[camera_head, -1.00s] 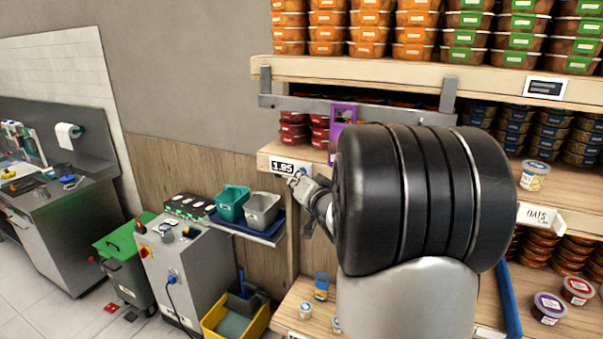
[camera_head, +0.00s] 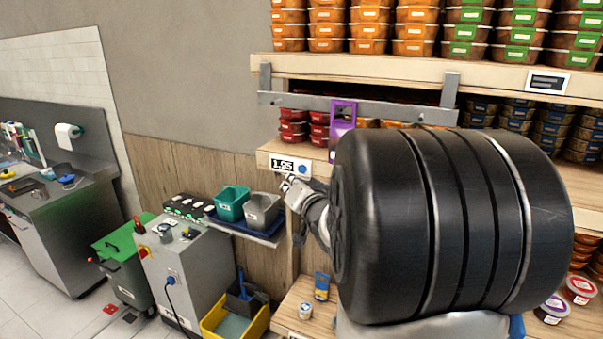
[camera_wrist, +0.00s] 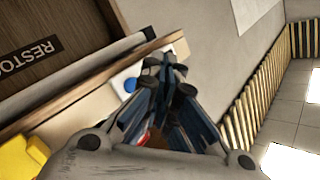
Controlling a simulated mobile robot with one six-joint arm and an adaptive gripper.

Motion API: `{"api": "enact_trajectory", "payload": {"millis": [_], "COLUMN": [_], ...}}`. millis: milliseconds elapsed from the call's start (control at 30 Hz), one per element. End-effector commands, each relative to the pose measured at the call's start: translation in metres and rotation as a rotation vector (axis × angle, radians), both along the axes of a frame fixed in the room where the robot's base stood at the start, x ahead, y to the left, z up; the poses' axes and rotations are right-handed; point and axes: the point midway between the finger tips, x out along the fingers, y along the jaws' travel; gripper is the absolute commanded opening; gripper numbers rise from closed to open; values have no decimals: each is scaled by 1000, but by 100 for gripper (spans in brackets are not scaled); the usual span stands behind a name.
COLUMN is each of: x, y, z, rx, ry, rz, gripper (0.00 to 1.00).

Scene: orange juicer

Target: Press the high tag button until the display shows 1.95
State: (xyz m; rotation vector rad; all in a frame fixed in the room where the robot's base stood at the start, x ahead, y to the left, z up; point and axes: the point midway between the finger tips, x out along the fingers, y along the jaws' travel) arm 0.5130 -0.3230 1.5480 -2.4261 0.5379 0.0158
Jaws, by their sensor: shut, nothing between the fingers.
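The high tag (camera_head: 282,165) is a white label on the front edge of the upper-left shelf board, and its display reads 1.95. Its round blue button (camera_head: 303,169) is at the right end of the tag and is uncovered. The button also shows in the wrist view (camera_wrist: 130,85), left of the fingers. My gripper (camera_head: 288,184) is shut and empty, just below the tag. Its fingertips appear apart from the button. In the wrist view my gripper (camera_wrist: 166,72) overlaps the tag's white plate, and the exact gap is hard to judge.
A metal rail (camera_head: 350,106) with a purple holder (camera_head: 342,122) hangs above the tag. Red containers (camera_head: 293,130) stand on the shelf behind it. A green bin (camera_head: 232,203) and a grey bin (camera_head: 262,211) sit lower left. My arm hides much of the right shelves.

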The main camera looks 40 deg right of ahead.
Motion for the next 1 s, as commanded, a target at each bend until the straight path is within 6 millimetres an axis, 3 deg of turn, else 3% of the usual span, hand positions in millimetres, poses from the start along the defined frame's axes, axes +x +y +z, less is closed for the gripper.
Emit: {"api": "enact_trajectory", "payload": {"millis": [300,1000], "x": [-10,-12], "y": [25,28], "z": [-1,0], "rx": [0,0], "ry": [1,0], "rz": [1,0], "gripper": [0,0]}}
